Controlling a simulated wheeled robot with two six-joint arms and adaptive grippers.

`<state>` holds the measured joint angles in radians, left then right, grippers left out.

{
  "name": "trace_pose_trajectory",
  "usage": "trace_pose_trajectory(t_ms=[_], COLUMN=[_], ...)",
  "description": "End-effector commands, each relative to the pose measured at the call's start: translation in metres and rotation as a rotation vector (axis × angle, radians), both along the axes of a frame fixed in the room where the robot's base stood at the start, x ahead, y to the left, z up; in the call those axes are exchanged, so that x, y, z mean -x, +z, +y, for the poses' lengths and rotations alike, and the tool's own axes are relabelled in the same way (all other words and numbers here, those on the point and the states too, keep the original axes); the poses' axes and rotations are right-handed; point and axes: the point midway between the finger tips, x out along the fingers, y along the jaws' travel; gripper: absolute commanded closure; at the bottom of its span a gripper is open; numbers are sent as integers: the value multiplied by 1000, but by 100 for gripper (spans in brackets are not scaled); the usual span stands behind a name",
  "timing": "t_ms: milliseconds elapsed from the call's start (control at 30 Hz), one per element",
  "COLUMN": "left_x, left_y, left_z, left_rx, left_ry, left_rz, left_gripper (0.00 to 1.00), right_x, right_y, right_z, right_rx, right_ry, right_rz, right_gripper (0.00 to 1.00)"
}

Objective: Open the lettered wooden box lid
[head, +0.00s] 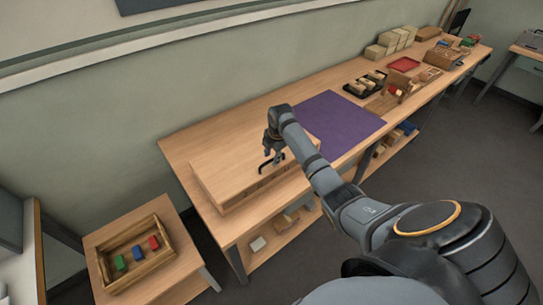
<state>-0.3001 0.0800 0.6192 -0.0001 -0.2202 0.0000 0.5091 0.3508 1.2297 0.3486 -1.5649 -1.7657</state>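The wooden box (215,167) is a wide, flat, light-wood box at the near left end of the long workbench. Its broad top looks flat and down, though my arm covers part of its right side. Small dark marks show on its front face, too small to read as letters. My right gripper (271,163) is over the front part of the box top, pointing down near the front edge. Its dark fingers are small here; I cannot tell whether they touch the lid or how far apart they are. My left gripper is not in view.
A purple mat (336,117) lies right of the box. Farther along the bench (283,98) are a black tray (352,90), a red tray (403,64) and wooden blocks (388,40). A low table at left holds a wooden tray (107,285) with coloured blocks.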

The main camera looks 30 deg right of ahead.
Motion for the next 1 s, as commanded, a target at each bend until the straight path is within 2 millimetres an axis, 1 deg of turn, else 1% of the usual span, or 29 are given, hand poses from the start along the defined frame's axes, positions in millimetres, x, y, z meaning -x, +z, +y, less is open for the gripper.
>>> trace_pose_trajectory(t_ms=[133, 367, 633, 1000], left_x=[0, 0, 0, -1], left_y=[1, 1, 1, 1], left_z=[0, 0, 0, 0], left_rx=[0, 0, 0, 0], left_ry=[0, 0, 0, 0], left_rz=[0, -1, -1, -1], left_gripper=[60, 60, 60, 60], right_x=[-2, -2, -2, -2], right_y=[-9, -10, -10, -10], right_z=[0, 0, 0, 0], right_rx=[0, 1, 1, 1], right_ry=[0, 0, 0, 0], right_rz=[0, -1, -1, 0], right_gripper=[65, 65, 100, 100])
